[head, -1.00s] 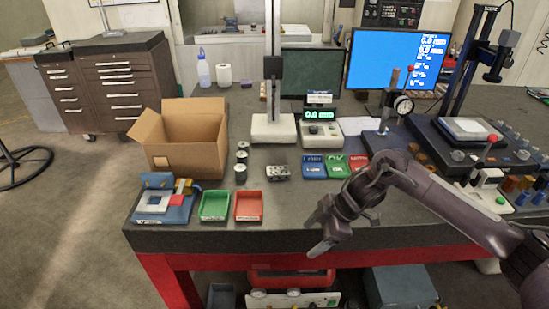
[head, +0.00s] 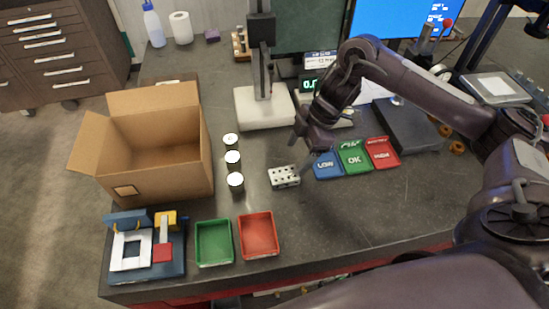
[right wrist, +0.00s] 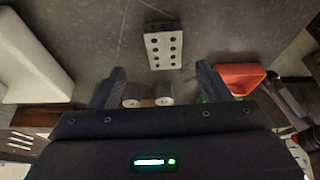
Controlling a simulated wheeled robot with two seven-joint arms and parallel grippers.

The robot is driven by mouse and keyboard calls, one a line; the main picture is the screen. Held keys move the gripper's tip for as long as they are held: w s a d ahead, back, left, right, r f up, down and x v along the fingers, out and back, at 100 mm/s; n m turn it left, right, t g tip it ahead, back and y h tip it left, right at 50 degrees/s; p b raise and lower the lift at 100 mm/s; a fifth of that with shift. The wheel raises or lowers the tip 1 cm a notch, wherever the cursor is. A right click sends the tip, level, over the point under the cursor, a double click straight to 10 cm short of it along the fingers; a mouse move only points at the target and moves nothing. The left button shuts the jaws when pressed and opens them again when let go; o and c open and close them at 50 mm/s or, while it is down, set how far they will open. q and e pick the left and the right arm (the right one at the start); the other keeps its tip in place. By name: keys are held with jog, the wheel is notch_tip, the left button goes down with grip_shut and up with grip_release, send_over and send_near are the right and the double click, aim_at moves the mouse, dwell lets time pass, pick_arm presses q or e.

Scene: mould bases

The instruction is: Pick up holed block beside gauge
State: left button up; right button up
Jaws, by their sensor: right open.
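The holed block (head: 284,176) is a small light-grey block with dark round holes, lying on the dark bench in front of the height gauge (head: 264,106). In the right wrist view the block (right wrist: 164,50) lies ahead of the fingertips, roughly centred between them. My right gripper (head: 312,146) is above the bench, just behind and right of the block in the head view. Its jaws (right wrist: 161,76) are open and empty, apart from the block. My left gripper is not in view.
Three cylinders (head: 232,158) stand left of the block, beside an open cardboard box (head: 199,150). Blue, green and red trays (head: 327,166) lie close on its right. A green bin (head: 214,243) and a red bin (head: 258,235) stand nearer the front edge.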

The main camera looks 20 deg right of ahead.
aim_at(284, 174)
jog(key=a+f, duration=0.1)
jog(key=f+p, duration=0.1)
jog(key=f, duration=0.1)
jog(key=shift+s+a+p, duration=0.3)
jog(key=shift+s+a, duration=0.05)
jog(key=shift+a, duration=0.05)
jog(key=p+x, duration=0.1)
jog(key=x, duration=0.1)
jog(key=shift+w+a+f, duration=0.2)
jog(key=shift+f, duration=0.1)
jog(key=shift+w+a+f, duration=0.1)
jog(key=shift+a+f, duration=0.1)
jog(key=shift+f, duration=0.35)
jog(key=c, duration=1.4)
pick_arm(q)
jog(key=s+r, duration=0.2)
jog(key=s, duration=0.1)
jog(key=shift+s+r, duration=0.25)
pick_arm(e)
jog(key=shift+c, duration=0.2)
jog(key=shift+r, duration=0.1)
